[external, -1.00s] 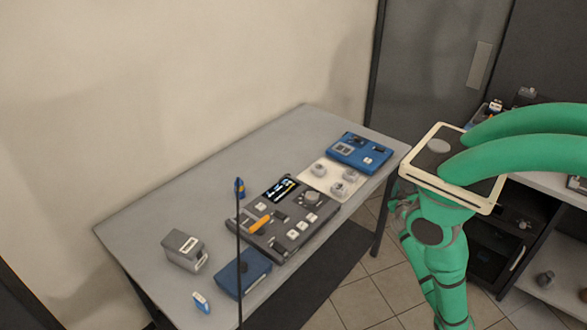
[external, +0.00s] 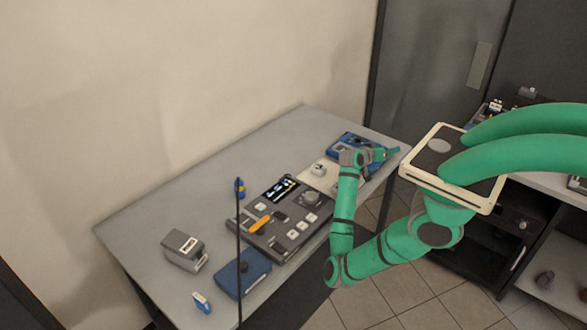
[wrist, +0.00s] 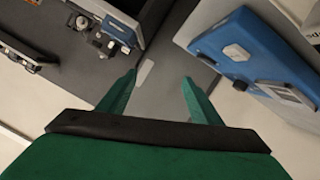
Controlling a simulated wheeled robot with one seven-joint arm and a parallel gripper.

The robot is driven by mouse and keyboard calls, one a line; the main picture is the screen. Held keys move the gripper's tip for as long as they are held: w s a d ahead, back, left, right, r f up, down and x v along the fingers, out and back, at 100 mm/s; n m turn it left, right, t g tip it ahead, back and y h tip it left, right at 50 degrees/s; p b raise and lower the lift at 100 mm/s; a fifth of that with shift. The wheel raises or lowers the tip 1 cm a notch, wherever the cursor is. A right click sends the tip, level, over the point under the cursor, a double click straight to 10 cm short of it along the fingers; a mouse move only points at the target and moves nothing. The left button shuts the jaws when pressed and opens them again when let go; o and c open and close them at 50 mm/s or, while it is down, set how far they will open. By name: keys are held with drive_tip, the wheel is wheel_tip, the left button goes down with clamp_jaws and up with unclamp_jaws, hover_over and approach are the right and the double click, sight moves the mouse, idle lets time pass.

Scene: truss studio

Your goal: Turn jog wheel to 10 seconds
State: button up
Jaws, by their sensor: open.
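The dark grey console (external: 283,240) lies on the table in the external view, with a lit screen (external: 280,188), an orange lever and several pale buttons. A round grey knob (external: 312,197), which looks like the jog wheel, sits near its far right corner. The screen's text is too small to read. My gripper (external: 392,152) is open and empty. It is above the table's far right end, by the blue device, apart from the knob and pointing right. In the wrist view the fingers (wrist: 158,79) are spread with nothing between them; I cannot make out the wheel there.
A blue device (external: 343,141) is partly behind my wrist; a blue device also shows in the wrist view (wrist: 255,58). A pale panel with knobs (external: 318,175) is partly hidden by my arm. A grey box (external: 184,250) and blue box (external: 245,273) stand left. The table's back left is clear.

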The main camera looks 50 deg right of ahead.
drive_tip(key=w+a+y, duration=0.4)
drive_tip(key=a, duration=0.5)
drive_tip(key=w+a+y, duration=0.4)
drive_tip(key=a+y, duration=0.1)
drive_tip(key=a, duration=0.4)
wheel_tip(320, 180, up, 3)
drive_tip(key=n+t+y, duration=0.2)
drive_tip(key=n+y, duration=0.1)
drive_tip(key=y, duration=0.3)
hover_over(312, 195)
wheel_tip(312, 195, down, 10)
drive_tip(key=shift+f, duration=0.15)
drive_tip(key=c, duration=1.1)
